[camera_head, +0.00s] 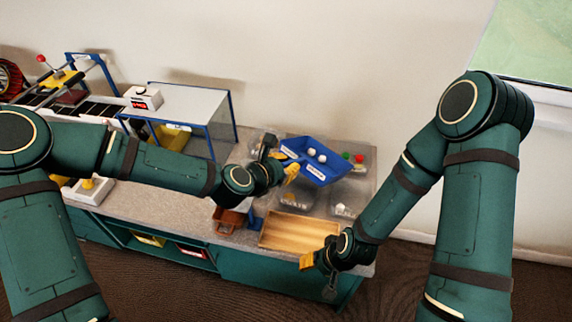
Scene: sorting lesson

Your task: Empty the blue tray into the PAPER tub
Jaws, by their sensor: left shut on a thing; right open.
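The blue tray (328,172) is held up in the air above the back right of the counter and looks tilted. A few white balls or crumpled pieces (316,155) lie in it, and white labels show on its sides. My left gripper (290,170) is shut on the tray's left edge. Clear tubs stand around and below the tray, one at the front (297,199) and one at the right (345,206). Their labels are too small to read, so I cannot tell which is PAPER. My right gripper (306,262) is open and empty by the counter's front edge.
A wooden tray (290,238) lies at the counter's front right. A clear tub with red and green things (357,158) stands at the back right. A brown box (230,218) and a blue-framed clear enclosure (190,108) stand to the left. The wall is close behind.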

